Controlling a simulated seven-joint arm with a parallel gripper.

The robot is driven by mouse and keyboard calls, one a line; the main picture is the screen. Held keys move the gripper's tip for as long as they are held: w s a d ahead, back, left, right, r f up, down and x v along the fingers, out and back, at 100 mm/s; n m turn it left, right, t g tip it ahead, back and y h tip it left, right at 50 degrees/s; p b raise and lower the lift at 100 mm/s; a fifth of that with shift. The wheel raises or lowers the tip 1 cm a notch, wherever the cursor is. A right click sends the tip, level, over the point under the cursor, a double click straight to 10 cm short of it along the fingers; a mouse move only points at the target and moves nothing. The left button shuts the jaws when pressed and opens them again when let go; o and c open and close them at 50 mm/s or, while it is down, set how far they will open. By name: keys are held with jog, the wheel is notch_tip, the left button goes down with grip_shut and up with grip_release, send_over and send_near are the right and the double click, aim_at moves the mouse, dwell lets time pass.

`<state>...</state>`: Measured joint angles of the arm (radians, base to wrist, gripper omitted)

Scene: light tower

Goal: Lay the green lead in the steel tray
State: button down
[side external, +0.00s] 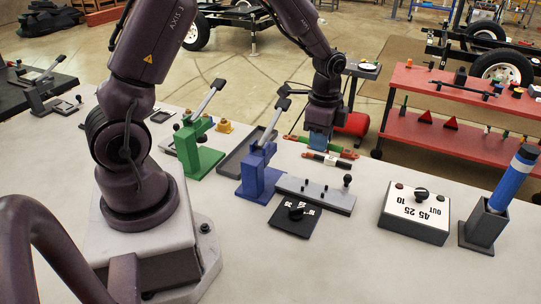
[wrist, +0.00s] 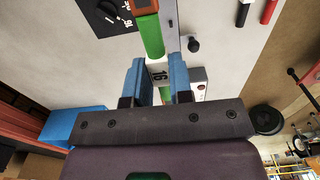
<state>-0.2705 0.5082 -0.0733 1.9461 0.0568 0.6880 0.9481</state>
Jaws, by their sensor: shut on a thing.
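The green lead (side external: 345,152) is a green bar with red-orange ends. In the wrist view the lead (wrist: 151,37) runs between the blue fingers, with a white label reading 16 at its middle. My gripper (side external: 319,143) is shut on it around that middle; the fingers (wrist: 157,82) also show in the wrist view. The lead lies roughly level; its exact height above the table is hard to tell. The steel tray (side external: 231,164) is a long, dark grey, shallow tray left of my gripper, behind the blue clamp, which hides part of it.
A blue clamp (side external: 259,170) and a green clamp (side external: 196,150) flank the tray. A grey knobbed plate (side external: 318,194) and a white dial box (side external: 415,212) stand nearer.

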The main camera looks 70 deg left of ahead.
jog(key=r, duration=0.3)
jog(key=shift+s+a+r, duration=0.25)
jog(key=shift+a+r, duration=0.05)
jog(key=shift+r, duration=0.05)
jog(key=s+a+n, duration=0.8)
jog(key=s+n, duration=0.1)
jog(key=shift+s+a, duration=0.1)
jog(key=shift+a, duration=0.15)
jog(key=s+a+n, duration=0.4)
jog(key=s+n, duration=0.5)
jog(key=s, duration=0.1)
jog(key=w+a+f, duration=0.3)
jog(key=f, duration=0.1)
jog(key=w+a+f, duration=0.3)
jog(key=f, duration=0.2)
jog(key=w+a+f, duration=0.2)
jog(key=a+f, duration=0.1)
jog(key=f, duration=0.2)
jog(key=shift+w+a+f, duration=0.15)
jog(key=shift+w+a, duration=0.1)
jog(key=shift+w, duration=0.15)
jog(key=shift+w+a+f, duration=0.1)
jog(key=shift+f, duration=0.1)
jog(key=shift+w+a+f, duration=0.1)
jog(key=shift+f, duration=0.8)
jog(key=shift+w+a+f, duration=0.1)
jog(key=shift+f, duration=0.75)
